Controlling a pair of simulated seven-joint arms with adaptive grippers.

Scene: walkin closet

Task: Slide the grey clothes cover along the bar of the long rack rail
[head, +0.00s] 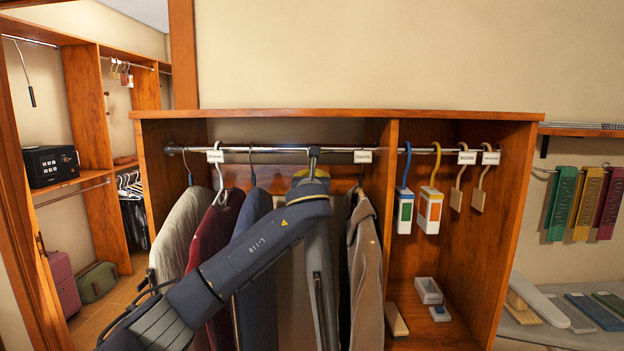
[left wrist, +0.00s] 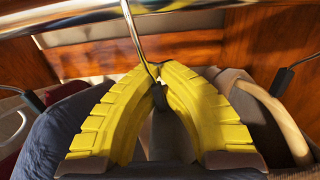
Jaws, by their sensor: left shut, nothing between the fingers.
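The grey clothes cover (head: 318,290), with a dark zip, hangs from the long rack rail's metal bar (head: 270,149), between a dark blue garment and a grey-brown coat. My left arm crosses in front and hides its upper part. My left gripper (head: 314,172) is just below the bar at the cover's hook. In the left wrist view its yellow fingers (left wrist: 153,70) are closed together at the thin metal hook (left wrist: 138,38), with nothing gripped between them. The grey cover (left wrist: 172,135) shows below, between the fingers. The bar (left wrist: 90,33) runs across the top. My right gripper is not visible.
A dark blue garment (head: 252,285) and a maroon one (head: 215,265) hang left of the cover; the grey-brown coat (head: 365,275) hangs close right. White tags (head: 363,156) sit on the bar. A wooden divider (head: 385,190) separates the right bay, where blue and yellow hooks hold boxes.

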